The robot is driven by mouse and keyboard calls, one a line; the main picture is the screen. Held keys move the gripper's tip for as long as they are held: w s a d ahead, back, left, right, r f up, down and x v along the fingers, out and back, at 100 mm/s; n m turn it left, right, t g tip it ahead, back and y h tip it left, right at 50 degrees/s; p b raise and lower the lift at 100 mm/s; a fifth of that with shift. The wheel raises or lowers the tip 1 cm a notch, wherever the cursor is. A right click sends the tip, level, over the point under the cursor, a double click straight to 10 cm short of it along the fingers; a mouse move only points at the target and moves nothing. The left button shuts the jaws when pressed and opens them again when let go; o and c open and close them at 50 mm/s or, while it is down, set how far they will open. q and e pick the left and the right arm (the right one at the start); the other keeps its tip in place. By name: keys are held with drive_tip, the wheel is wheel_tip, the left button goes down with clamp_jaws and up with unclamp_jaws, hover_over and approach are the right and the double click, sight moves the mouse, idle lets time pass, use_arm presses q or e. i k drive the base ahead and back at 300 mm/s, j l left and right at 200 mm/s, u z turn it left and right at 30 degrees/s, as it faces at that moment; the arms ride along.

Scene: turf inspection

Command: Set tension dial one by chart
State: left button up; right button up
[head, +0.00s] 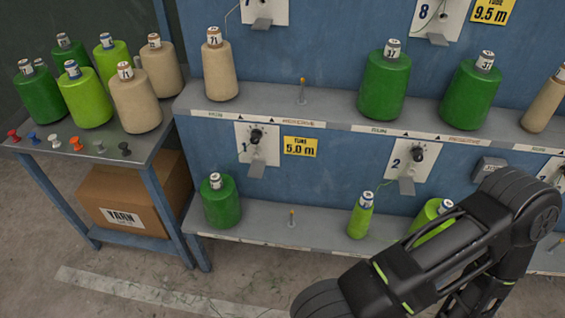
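Tension dial one (255,136) is a small black knob on a white plate marked 1, on the blue rack's lower panel left of centre. Its setting is too small to read. A metal tab sticks out below the knob. A green cone (221,203) stands on the shelf below. No chart is clearly identifiable. My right arm fills the lower right, apart from dial one; its gripper fingers do not show. My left gripper is out of view.
Dial two (418,153) is right of dial one. Lime cones (361,215) stand below it, one partly behind my arm. Large green cones (384,85) and a beige cone (220,66) stand on the upper shelf. A side table (85,152) holds several cones and coloured pins.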

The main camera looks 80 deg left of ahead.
sight(255, 139)
drive_tip(key=k+j+u, duration=0.1)
drive_tip(key=u, duration=2.95)
drive_tip(key=i, duration=0.05)
